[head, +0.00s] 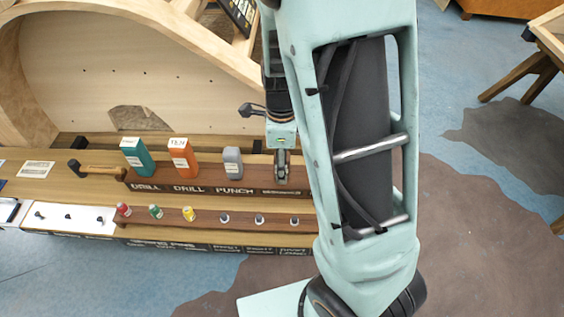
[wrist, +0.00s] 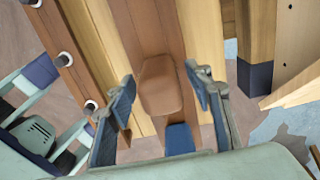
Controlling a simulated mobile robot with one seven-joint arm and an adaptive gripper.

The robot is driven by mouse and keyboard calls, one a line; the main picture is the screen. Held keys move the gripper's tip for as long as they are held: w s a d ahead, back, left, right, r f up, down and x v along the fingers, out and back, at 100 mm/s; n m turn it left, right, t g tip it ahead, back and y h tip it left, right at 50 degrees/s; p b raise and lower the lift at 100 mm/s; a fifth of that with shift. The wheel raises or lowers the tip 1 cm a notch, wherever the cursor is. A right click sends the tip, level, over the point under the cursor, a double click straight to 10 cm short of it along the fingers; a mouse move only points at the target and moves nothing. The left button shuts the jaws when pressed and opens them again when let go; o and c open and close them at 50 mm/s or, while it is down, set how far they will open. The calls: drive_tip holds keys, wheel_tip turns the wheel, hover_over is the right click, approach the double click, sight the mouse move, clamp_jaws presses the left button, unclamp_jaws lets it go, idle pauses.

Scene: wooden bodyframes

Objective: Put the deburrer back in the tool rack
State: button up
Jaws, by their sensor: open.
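The wooden tool rack (head: 205,189) holds a teal drill (head: 137,157), an orange drill (head: 183,157) and a grey punch (head: 232,161) in labelled places. My gripper (head: 281,178) is over the rack's right end, just right of the punch, and partly covers the last label. In the wrist view my gripper (wrist: 163,92) is open, its fingers on either side of a brown rounded block (wrist: 160,85). This block may be the deburrer; the rack's brown strip (wrist: 150,25) runs behind it. A small blue piece (wrist: 180,138) shows below it. I cannot tell whether the fingers touch the block.
A lower strip (head: 130,219) with several small coloured and grey-topped pieces runs in front of the rack. A wooden-handled hammer (head: 100,171) lies at the rack's left end. A curved wooden frame (head: 90,75) stands behind. Blue floor (head: 470,75) is open at right.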

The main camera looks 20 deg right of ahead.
wheel_tip(320, 180, up, 13)
drive_tip(key=p, duration=0.2)
drive_tip(key=shift+f+p, duration=0.15)
drive_tip(key=shift+p, duration=0.25)
